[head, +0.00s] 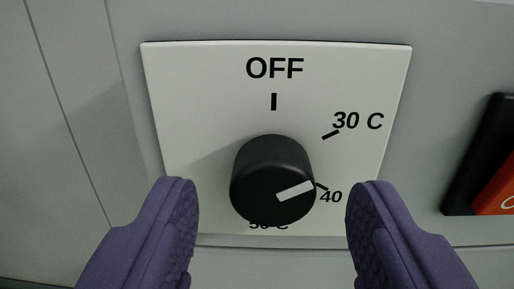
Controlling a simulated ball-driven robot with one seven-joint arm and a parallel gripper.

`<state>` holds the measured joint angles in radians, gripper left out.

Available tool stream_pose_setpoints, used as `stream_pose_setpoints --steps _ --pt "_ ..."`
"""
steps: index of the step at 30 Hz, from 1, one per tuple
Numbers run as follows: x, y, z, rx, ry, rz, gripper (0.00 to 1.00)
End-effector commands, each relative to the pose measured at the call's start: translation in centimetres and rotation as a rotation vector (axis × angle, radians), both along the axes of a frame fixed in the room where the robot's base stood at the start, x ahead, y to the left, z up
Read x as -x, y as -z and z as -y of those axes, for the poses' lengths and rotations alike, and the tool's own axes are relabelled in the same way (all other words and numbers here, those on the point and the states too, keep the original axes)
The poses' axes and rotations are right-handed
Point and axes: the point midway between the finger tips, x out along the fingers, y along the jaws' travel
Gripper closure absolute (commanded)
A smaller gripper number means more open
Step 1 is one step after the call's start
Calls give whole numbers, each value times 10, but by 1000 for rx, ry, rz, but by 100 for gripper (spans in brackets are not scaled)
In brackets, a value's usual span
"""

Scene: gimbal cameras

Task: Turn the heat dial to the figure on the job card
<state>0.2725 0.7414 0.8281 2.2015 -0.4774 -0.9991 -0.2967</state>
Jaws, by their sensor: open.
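The heat dial (268,160) is a black round knob on a white plate (200,100) in the head view. Its white pointer bar (295,191) points right and slightly up, towards the tick beside the mark "40" (330,197). "OFF" is at the top, "30 C" at the upper right. A mark below the knob is partly covered by it and seems to read "50 C". My gripper (271,205) is open, with one purple finger at each side of the knob, apart from it in the picture. The job card is not in view.
A black housing with a red part (495,190) and a cut-off white letter stands at the right edge. A vertical seam runs down the panel at the left.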

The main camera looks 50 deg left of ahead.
Motion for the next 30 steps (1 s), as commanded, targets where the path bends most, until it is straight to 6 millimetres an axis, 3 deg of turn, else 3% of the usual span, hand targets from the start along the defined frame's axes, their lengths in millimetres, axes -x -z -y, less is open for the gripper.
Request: stream_pose_setpoints --steps 11,18,30 --pt "-7 0 -8 0 1 -1 41" --pt "-7 0 -8 1 1 -1 96" --pt "-7 0 -8 -47 1 -56 97"
